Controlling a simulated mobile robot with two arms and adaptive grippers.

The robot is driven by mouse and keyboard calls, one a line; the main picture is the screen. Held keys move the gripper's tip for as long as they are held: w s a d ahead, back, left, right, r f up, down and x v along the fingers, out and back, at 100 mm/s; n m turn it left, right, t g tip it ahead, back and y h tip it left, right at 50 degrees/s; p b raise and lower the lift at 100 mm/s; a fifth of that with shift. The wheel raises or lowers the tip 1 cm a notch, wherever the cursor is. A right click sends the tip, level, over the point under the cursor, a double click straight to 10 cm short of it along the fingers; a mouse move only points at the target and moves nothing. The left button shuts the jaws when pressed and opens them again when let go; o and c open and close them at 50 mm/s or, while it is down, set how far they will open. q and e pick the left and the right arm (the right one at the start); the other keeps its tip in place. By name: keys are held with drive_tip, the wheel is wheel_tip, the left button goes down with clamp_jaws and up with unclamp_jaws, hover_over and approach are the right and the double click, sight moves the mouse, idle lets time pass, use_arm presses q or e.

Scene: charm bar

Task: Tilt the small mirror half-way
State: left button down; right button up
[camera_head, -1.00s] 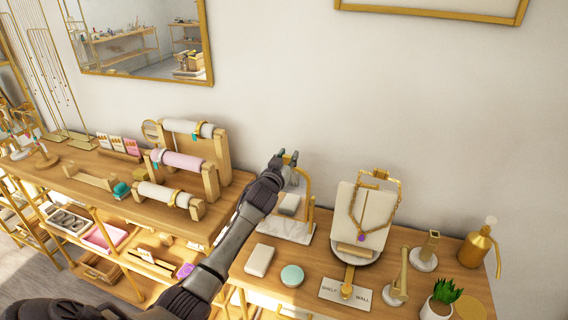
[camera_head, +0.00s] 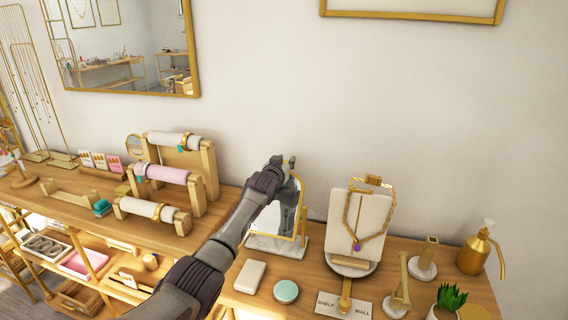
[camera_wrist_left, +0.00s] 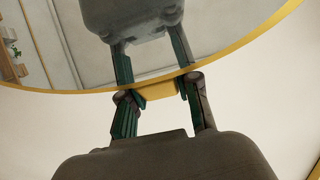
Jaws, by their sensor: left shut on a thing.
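The small mirror (camera_head: 269,221) has a gold rim and hangs in a gold frame on a white marble base (camera_head: 262,243). My left gripper (camera_head: 286,162) is at its top edge. In the left wrist view the mirror's glass (camera_wrist_left: 215,45) fills the top, with my gripper reflected in it. My left fingers (camera_wrist_left: 159,97) are shut on a small gold tab (camera_wrist_left: 158,87) at the rim. My forearm hides the left part of the mirror in the head view. The exact tilt angle is hard to tell. My right gripper is not in view.
A necklace bust (camera_head: 360,222) stands to the right of the mirror. A white soap-like block (camera_head: 249,276) and a teal round tin (camera_head: 286,291) lie in front. Bracelet rolls (camera_head: 162,174) stand to the left. A gold pump bottle (camera_head: 475,253) is at the far right.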

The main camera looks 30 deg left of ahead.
use_arm(q)
drive_tip(key=shift+w+f, duration=0.1)
drive_tip(key=shift+f, duration=0.05)
drive_tip(key=shift+w+f, duration=0.15)
drive_tip(key=shift+f, duration=0.25)
drive_tip(key=c, duration=1.1)
unclamp_jaws()
drive_tip(key=o, duration=0.3)
drive_tip(key=shift+w+f, duration=0.1)
drive_tip(key=shift+w, duration=0.1)
drive_tip(key=shift+a, duration=0.1)
drive_tip(key=shift+s, duration=0.1)
drive_tip(key=v, duration=1.2)
